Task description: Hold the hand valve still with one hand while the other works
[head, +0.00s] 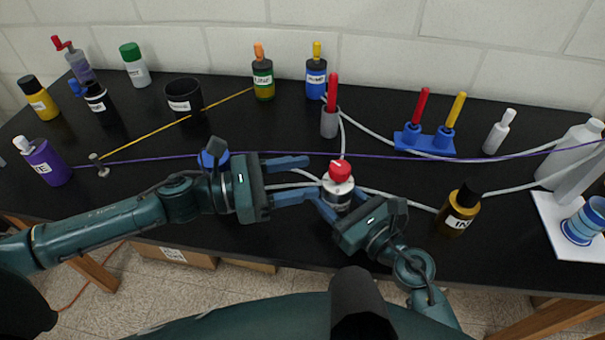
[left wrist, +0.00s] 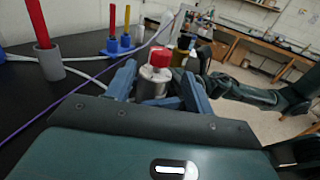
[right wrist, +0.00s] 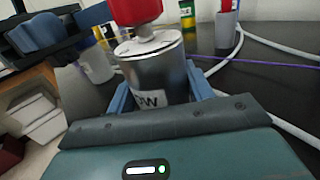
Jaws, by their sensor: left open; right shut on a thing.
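The hand valve is a silver cylinder with a white label (head: 338,194) and a red knob (head: 340,170) on top, upright near the table's front edge. My right gripper (head: 336,204) is shut on the silver body. In the right wrist view the body (right wrist: 155,78) sits between the blue fingers, with the red knob above them. My left gripper (head: 306,177) is open and empty, level, just left of the valve and pointing at it. In the left wrist view the red knob (left wrist: 160,57) appears ahead between its open fingers.
Pale tubes run around the valve, and a purple cord (head: 430,156) crosses the table. A grey holder with a red rod (head: 330,121) stands behind the valve. A dark amber bottle (head: 459,209) stands to the right, and a blue rack (head: 425,140) at the back right.

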